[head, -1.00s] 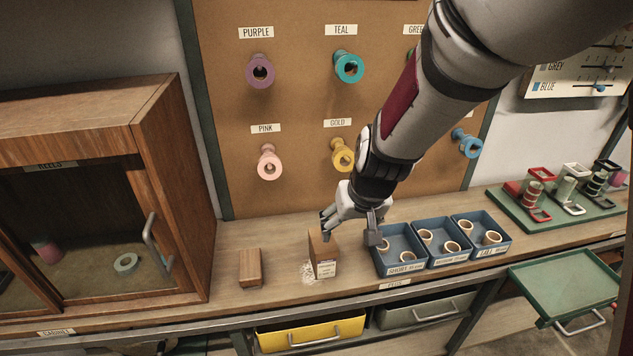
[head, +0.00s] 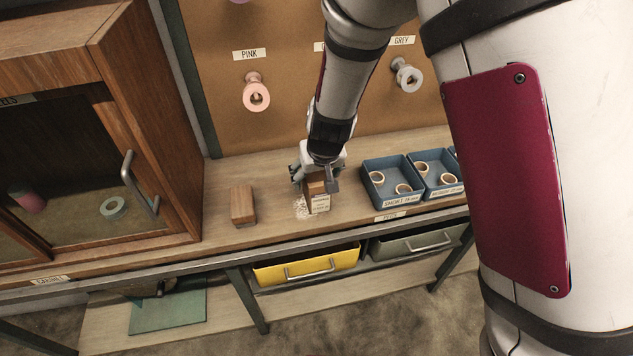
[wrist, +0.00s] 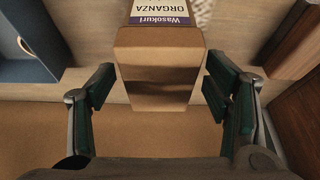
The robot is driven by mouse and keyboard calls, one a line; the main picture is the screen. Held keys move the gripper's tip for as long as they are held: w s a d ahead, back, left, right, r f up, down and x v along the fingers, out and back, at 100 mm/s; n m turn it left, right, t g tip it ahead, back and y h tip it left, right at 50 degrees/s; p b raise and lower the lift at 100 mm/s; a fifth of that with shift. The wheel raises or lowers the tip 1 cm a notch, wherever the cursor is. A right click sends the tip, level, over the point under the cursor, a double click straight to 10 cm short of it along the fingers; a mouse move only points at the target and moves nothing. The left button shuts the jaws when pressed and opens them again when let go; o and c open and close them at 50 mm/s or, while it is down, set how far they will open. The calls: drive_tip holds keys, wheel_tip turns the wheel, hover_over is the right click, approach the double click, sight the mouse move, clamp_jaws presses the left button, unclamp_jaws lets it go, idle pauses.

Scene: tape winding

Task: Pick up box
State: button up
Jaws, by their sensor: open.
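The box (head: 317,197) is a small brown carton with a white label, standing on the wooden bench between a wooden block and the blue trays. In the wrist view the box (wrist: 158,75) shows its plain brown top and a label reading "Wasokuri ORGANZA". My gripper (head: 315,182) is above and around the upper part of the box in the head view. In the wrist view my gripper (wrist: 158,95) is open, one finger on either side of the box, with gaps between the fingers and its sides. The box's far side is hidden in the head view.
A wooden block (head: 243,205) lies left of the box, near the glass-fronted cabinet (head: 185,170). Blue trays (head: 388,166) with tape rings stand close on the right. A pegboard (head: 285,120) rises behind. A pale scattered patch (head: 300,208) lies beside the box.

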drive_tip(key=x, duration=0.4)
drive_tip(key=shift+w+f, duration=0.1)
drive_tip(key=shift+f, duration=0.15)
drive_tip(key=c, duration=1.3)
drive_tip(key=shift+r, duration=0.1)
drive_tip(key=shift+c, duration=0.2)
